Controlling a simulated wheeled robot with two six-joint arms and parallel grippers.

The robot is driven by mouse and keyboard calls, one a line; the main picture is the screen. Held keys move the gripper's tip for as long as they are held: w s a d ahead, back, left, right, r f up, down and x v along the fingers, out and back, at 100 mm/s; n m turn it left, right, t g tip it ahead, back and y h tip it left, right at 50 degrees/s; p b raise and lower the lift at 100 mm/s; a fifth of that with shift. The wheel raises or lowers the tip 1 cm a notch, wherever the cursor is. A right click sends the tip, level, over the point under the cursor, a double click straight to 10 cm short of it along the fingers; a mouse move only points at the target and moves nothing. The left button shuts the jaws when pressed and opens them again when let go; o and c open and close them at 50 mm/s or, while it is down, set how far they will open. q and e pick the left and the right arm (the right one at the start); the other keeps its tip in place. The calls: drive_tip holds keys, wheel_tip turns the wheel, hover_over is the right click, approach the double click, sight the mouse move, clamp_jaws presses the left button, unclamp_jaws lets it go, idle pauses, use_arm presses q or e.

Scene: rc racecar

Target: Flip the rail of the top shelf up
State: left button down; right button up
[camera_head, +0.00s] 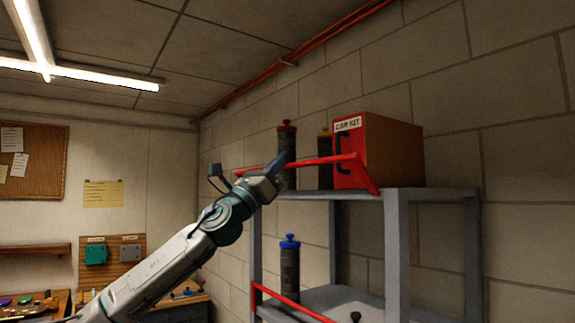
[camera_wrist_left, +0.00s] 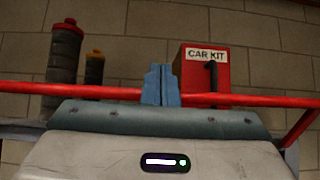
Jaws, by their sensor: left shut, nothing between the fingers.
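The red rail (camera_head: 328,160) of the top shelf (camera_head: 400,193) runs along the front, its bar above the board. Its right end arm slants from the bar down to the board. My left gripper (camera_head: 284,162) is shut and empty at the rail's left part. In the left wrist view the shut blue-grey fingers (camera_wrist_left: 161,85) cover a bit of the rail (camera_wrist_left: 100,92), which runs on to both sides. I cannot tell whether they touch it. My right gripper is in neither view.
On the top shelf stand a red-capped dark cylinder (camera_head: 287,145), a yellow-capped one (camera_head: 325,165) and a red CAR KIT case (camera_head: 360,150). The lower shelf (camera_head: 340,298) has its own red rail (camera_head: 290,303) and a blue-capped cylinder (camera_head: 290,270). A brick wall is behind.

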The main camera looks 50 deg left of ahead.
use_arm(q)
drive_tip(key=shift+a+f, duration=0.3)
drive_tip(key=shift+a, duration=0.6)
use_arm(e)
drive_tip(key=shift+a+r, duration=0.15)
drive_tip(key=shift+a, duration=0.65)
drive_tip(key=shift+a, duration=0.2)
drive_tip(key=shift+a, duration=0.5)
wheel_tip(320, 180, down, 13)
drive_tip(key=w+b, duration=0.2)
drive_tip(key=b, duration=1.2)
use_arm(q)
drive_tip(key=b+v, duration=0.3)
drive_tip(key=v, duration=0.7)
drive_tip(key=shift+s+f+y, duration=0.15)
drive_tip(key=shift+s+y, duration=0.15)
drive_tip(key=shift+s, duration=0.15)
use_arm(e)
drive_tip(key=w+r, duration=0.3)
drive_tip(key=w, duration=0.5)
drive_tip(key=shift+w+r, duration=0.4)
